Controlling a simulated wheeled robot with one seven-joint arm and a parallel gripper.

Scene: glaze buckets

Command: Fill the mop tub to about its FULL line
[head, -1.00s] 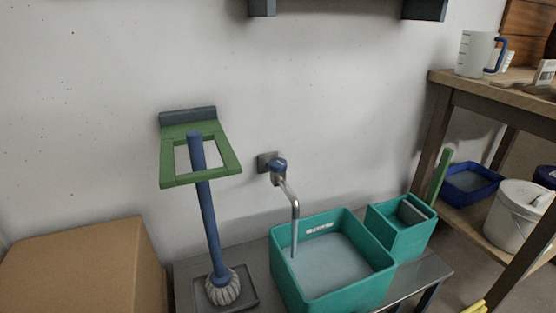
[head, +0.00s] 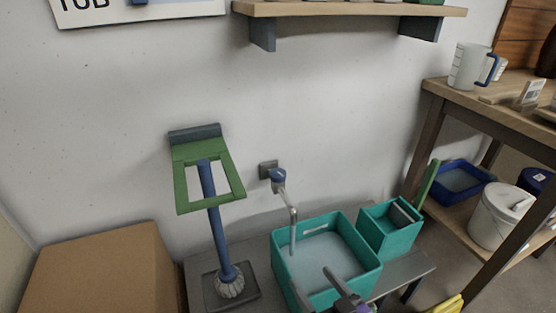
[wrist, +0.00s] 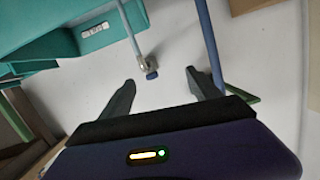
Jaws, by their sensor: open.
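The teal mop tub (head: 365,283) stands on a grey bench under the tap. Grey-blue liquid (head: 325,258) lies in it, below the rim. A small white label (head: 315,230) is on its inner back wall; I cannot read it. The tap (head: 279,178) has a blue knob on the wall and a metal spout (head: 292,218) reaching down to the tub; I cannot tell whether water runs. My gripper (head: 313,282) is open and empty, at the tub's front. In the wrist view, the tap knob (wrist: 151,74) shows between the fingertips, beyond them.
A blue-handled mop (head: 217,235) stands left of the tub through a green frame (head: 181,190). A smaller teal bin (head: 388,235) adjoins the tub on the right. A cardboard box (head: 100,265) is at left, a wooden shelf unit (head: 430,115) at right.

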